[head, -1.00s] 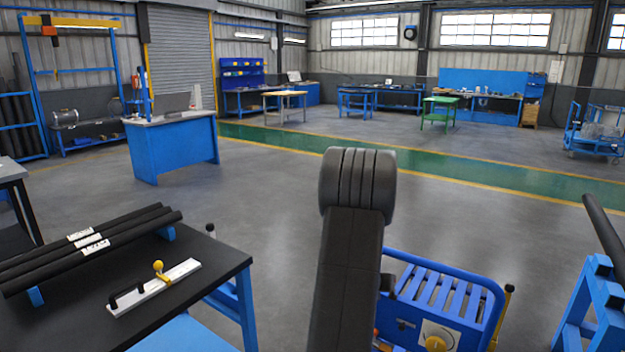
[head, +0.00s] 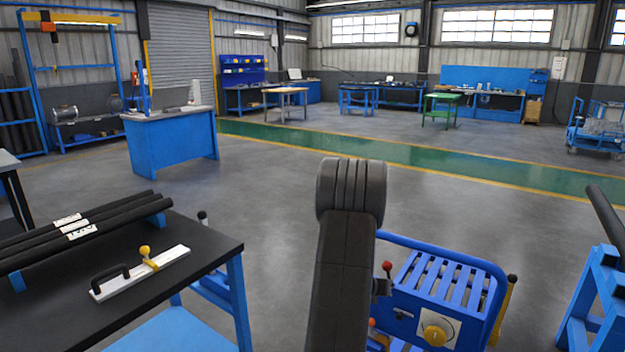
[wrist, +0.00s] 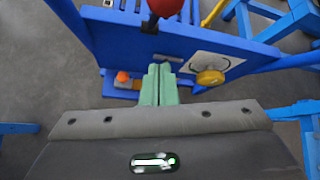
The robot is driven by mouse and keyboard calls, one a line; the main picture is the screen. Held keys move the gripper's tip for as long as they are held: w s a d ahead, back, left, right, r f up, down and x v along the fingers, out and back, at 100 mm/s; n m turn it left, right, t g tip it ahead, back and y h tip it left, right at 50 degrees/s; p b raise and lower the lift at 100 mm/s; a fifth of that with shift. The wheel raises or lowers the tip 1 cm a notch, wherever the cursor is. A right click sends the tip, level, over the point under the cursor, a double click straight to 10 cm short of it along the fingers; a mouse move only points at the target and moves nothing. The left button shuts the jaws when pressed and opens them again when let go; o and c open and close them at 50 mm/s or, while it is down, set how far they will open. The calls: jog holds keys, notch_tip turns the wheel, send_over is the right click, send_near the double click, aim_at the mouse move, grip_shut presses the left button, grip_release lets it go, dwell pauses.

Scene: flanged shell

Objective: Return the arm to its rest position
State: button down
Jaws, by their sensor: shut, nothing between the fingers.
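My arm (head: 345,250) rises in the middle of the head view, dark and jointed, with its thick rounded elbow at the top. My gripper is hidden in that view. In the wrist view my gripper (wrist: 158,84) shows as two pale green fingers pressed together, with nothing between them. Beyond the fingertips is a blue machine (head: 445,290) with a slatted top. It carries a yellow knob (wrist: 210,77), an orange knob (wrist: 122,76) and a red ball-topped lever (wrist: 166,8). Whether the fingers touch it I cannot tell.
A black-topped table (head: 165,290) at the left bears dark pipes (head: 90,232) and a white bar tool (head: 140,273) with a black handle and yellow knob. A blue stand (head: 600,300) holding a dark pipe is at the right. Open grey floor lies beyond my arm.

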notch_tip(320, 180, down, 10)
jog(key=s+a+t+h+b, duration=0.1)
jog(key=t+h+b, duration=0.4)
jog(key=b, duration=2.1)
jog(key=shift+s+m+t+b, duration=0.3)
jog(key=shift+t+b, duration=0.1)
jog(key=shift+t, duration=0.5)
jog(key=shift+a, duration=0.1)
jog(key=shift+r, duration=0.1)
